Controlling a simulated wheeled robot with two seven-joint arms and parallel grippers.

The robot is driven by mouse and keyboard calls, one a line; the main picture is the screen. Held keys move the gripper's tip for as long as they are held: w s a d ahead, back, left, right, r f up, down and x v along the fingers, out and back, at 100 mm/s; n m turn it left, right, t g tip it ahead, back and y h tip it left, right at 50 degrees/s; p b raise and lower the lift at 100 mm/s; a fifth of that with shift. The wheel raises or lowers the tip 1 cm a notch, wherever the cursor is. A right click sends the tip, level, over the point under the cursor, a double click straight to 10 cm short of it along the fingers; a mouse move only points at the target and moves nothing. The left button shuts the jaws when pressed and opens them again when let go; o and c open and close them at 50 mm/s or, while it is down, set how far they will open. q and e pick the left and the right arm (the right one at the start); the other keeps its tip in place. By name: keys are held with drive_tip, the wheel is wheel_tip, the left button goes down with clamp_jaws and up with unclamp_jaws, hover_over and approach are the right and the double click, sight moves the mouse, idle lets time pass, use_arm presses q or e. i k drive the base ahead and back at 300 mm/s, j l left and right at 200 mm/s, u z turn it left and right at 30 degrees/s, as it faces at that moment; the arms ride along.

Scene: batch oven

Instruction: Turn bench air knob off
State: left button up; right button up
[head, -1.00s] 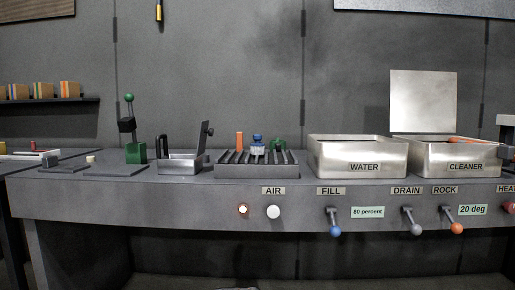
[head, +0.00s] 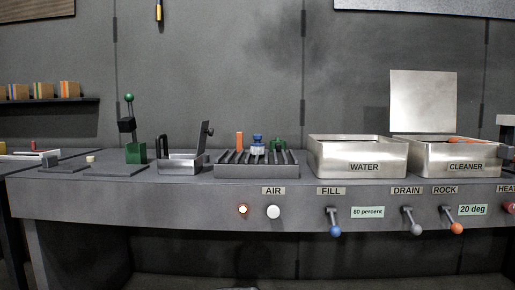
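The round white air knob (head: 273,212) sits on the bench's front panel under the AIR label (head: 272,191). A small round lamp (head: 242,209) beside it on the left glows white with an orange rim. Neither of my grippers is in the head view.
Blue-tipped fill lever (head: 335,230), grey-tipped drain lever (head: 416,229) and orange-tipped rock lever (head: 456,228) stick out of the panel to the right. Above stand a slatted rack (head: 256,171), a water tank (head: 330,164) and a cleaner tank (head: 430,168). The space before the knob is clear.

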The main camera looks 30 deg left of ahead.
sight(273, 211)
drive_tip(key=j, duration=1.4)
drive_tip(key=k+u, duration=0.05)
drive_tip(key=k, duration=0.05)
